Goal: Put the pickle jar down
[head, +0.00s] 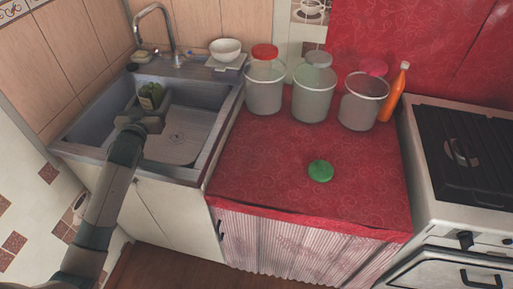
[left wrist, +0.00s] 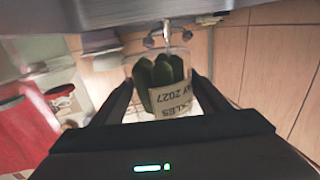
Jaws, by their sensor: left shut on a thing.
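The pickle jar (head: 152,94) is a small clear jar with dark green pickles and a pale label. It shows over the sink (head: 214,139) at the left in the head view. My left gripper (head: 147,109) is shut on it. In the left wrist view the jar (left wrist: 164,84) sits between the two fingers of the left gripper (left wrist: 162,92), its label lettering upside down in the picture. Whether its base touches the sink is hidden by the gripper. My right gripper is not in view.
A green lid (head: 320,171) lies on the red oilcloth counter (head: 270,165), whose front and middle are otherwise clear. Three pale canisters (head: 314,98) and an orange bottle (head: 394,96) stand at its back. A faucet (head: 172,32) and white bowl (head: 226,49) are behind the sink; a stove (head: 462,150) is right.

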